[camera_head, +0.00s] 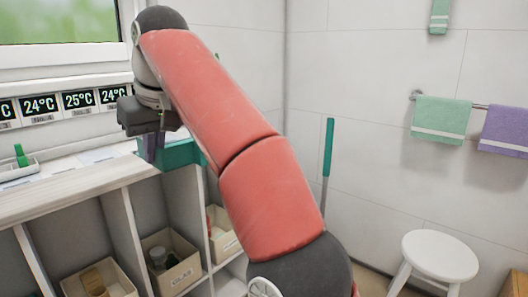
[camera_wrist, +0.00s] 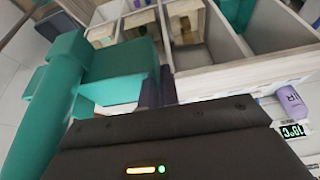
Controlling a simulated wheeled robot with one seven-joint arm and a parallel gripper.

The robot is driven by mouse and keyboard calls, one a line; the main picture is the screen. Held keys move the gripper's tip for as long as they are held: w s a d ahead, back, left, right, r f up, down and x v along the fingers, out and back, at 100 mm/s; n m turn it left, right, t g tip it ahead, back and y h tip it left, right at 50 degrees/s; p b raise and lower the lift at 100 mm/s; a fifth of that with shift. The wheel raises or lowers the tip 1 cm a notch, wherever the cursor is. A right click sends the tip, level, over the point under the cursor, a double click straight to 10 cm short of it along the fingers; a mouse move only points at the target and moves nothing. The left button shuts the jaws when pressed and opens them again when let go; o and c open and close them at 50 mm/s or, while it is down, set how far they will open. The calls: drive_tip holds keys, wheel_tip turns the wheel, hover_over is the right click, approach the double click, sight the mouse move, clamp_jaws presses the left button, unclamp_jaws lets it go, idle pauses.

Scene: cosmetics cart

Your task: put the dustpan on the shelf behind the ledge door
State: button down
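The teal dustpan (camera_head: 182,154) is at the end of the ledge, beside my gripper (camera_head: 152,147). The wrist view shows the dustpan (camera_wrist: 110,65) up close, with its thick rounded handle at the left. My gripper's dark fingers (camera_wrist: 159,88) are close together at the dustpan's right edge and appear shut on its thin wall. The head view hides part of this contact behind my arm. The ledge (camera_head: 75,195) is a pale top over open shelf compartments (camera_head: 190,220). I cannot make out a ledge door in either view.
Bins (camera_head: 172,260) with small items stand in the compartments. A teal-handled pole (camera_head: 328,150) leans by the wall corner. A white stool (camera_head: 440,255) stands at the right, below hanging towels (camera_head: 440,120). Temperature displays (camera_head: 78,101) line the wall above the ledge.

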drive_tip(key=w+d+f+m+h, duration=0.1)
drive_tip(key=w+d+f+m, duration=0.1)
drive_tip(key=w+d+f, duration=0.6)
drive_tip(key=w+d+f+m+t, duration=0.1)
drive_tip(key=w+d+f, duration=0.15)
drive_tip(key=f, duration=0.85)
drive_tip(key=w+d+f+m+h, duration=0.1)
drive_tip(key=w+d+f+m, duration=0.1)
drive_tip(key=w+d+f, duration=0.6)
drive_tip(key=s+d+f+m, duration=0.1)
drive_tip(key=s+d+f, duration=0.2)
drive_tip(key=d+f, duration=0.35)
drive_tip(key=s+d+f+m, duration=0.2)
drive_tip(key=s+d+f, duration=0.15)
drive_tip(key=f, duration=0.55)
drive_tip(key=s+d+f+m+h, duration=0.1)
drive_tip(key=s+d+f, duration=0.6)
drive_tip(key=s+f, duration=0.3)
wheel_tip(320, 180, down, 2)
drive_tip(key=shift+f, duration=0.15)
